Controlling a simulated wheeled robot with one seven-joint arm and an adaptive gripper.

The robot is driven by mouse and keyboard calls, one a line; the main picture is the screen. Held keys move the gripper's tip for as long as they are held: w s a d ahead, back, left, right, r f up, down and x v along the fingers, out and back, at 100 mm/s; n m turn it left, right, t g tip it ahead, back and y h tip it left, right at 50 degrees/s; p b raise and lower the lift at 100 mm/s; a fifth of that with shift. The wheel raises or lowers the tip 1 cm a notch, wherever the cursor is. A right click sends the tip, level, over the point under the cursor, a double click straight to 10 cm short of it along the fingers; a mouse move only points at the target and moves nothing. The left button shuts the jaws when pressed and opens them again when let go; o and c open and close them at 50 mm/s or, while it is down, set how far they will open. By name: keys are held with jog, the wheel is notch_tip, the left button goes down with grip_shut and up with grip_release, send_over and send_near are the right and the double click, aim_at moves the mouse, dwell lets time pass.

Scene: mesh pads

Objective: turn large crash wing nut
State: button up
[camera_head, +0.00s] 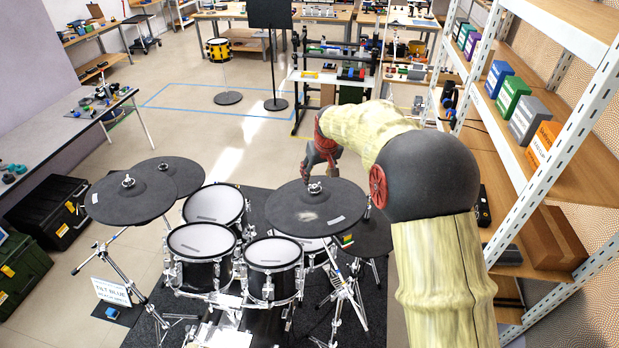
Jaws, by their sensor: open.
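A mesh-head drum kit stands in front of me with dark cymbal pads. The right cymbal pad (316,210) has a small silver wing nut (315,187) at its centre. My gripper (320,172) is open, just above and behind this nut in the picture, with fingers pointing down. Whether the fingers touch the nut or the pad, I cannot tell. The left cymbal pad (128,203) also has a nut (128,181) on top, and a smaller pad (178,174) with a nut (163,167) sits behind it. Which pad is the large crash is not marked.
Several white-headed drums (202,240) stand close in front of the pads. A shelf unit (555,150) stands close on the right of my arm. Dark cases (48,212) and a grey table (65,125) are on the left. The floor behind the kit is largely clear.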

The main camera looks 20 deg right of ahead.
aim_at(315, 184)
jog(key=p+x, duration=0.1)
jog(key=x, duration=0.6)
jog(key=shift+w+f, duration=0.1)
jog(key=shift+d, duration=0.1)
jog(key=shift+c, duration=0.5)
jog(key=c, duration=1.1)
